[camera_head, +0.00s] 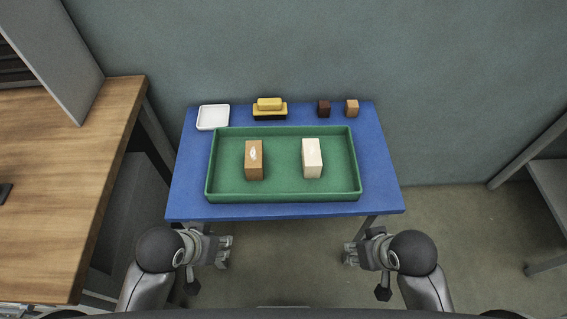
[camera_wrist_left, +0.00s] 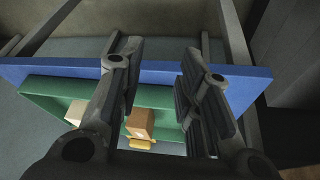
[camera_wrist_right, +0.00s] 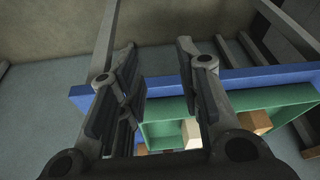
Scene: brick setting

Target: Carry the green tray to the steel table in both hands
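The green tray (camera_head: 284,197) lies flat on a blue table (camera_head: 385,185). A brown box (camera_head: 254,161) and a cream box (camera_head: 312,159) stand inside it. My left gripper (camera_head: 226,251) is open and empty in front of the table's near edge, left of centre. My right gripper (camera_head: 349,253) is open and empty there, right of centre. Neither touches the tray. In the left wrist view the tray (camera_wrist_left: 50,97) shows beyond the parted fingers, and in the right wrist view the tray (camera_wrist_right: 160,108) does too. A grey table (camera_head: 552,180), perhaps the steel one, is cut off at the right edge.
Behind the tray are a white dish (camera_head: 213,117), a yellow-and-black block (camera_head: 269,109), a dark cube (camera_head: 324,108) and a tan cube (camera_head: 352,108). A wooden desk (camera_head: 70,180) stands left. Floor (camera_head: 460,240) is clear between the blue and grey tables.

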